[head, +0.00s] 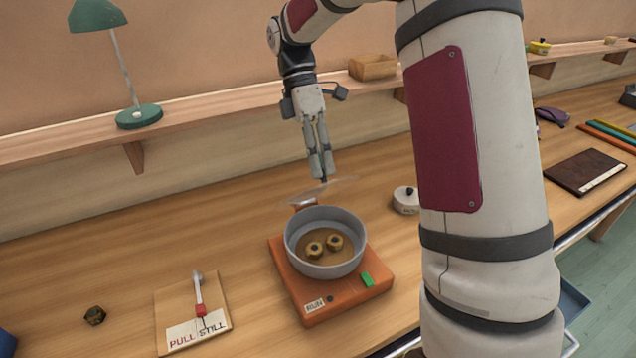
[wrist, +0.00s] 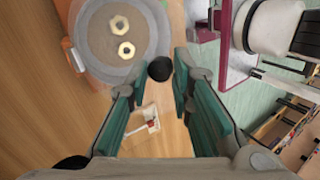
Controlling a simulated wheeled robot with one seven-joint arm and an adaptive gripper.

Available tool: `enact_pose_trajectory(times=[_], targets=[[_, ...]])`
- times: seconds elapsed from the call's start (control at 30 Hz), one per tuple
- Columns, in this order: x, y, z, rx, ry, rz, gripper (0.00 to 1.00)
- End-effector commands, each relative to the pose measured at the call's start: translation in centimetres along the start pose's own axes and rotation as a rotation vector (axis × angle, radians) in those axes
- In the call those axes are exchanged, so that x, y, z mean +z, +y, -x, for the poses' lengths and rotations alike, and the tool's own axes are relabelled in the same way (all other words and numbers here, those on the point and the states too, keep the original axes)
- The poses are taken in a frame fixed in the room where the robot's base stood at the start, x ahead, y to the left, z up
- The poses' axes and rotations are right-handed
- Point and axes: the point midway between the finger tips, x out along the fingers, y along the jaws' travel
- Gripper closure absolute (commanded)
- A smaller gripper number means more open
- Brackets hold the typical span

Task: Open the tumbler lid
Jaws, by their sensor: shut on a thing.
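The tumbler (head: 290,250) is a round grey open-topped pan on an orange base (head: 318,310). Two brass nuts (head: 334,242) lie on its brown floor. It also shows in the wrist view (wrist: 154,62), at the top left, with the nuts. The clear lid (head: 345,184) is off the pan, held in the air above its back rim. My gripper (head: 323,178) is shut on the lid's dark knob (wrist: 160,69), which sits between the fingertips in the wrist view. The clear disc itself is hard to make out there.
A white pot (head: 407,203) stands right of the tumbler. A shelf (head: 225,112) with a green lamp (head: 139,116) runs behind. The bench left of the tumbler is mostly clear.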

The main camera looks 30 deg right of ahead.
Motion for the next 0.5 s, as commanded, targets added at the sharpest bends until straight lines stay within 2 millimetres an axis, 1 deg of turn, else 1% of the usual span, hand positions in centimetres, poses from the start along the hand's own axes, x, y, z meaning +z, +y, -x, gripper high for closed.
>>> enact_pose_trajectory(times=[0.03,0.3,0.5], targets=[[-0.3,1.7,0.3,0.024,0.004,0.002,1.00],[-0.8,4.7,2.4,0.017,0.003,0.002,1.00],[-1.1,6.6,3.4,0.012,0.003,0.002,1.00]])
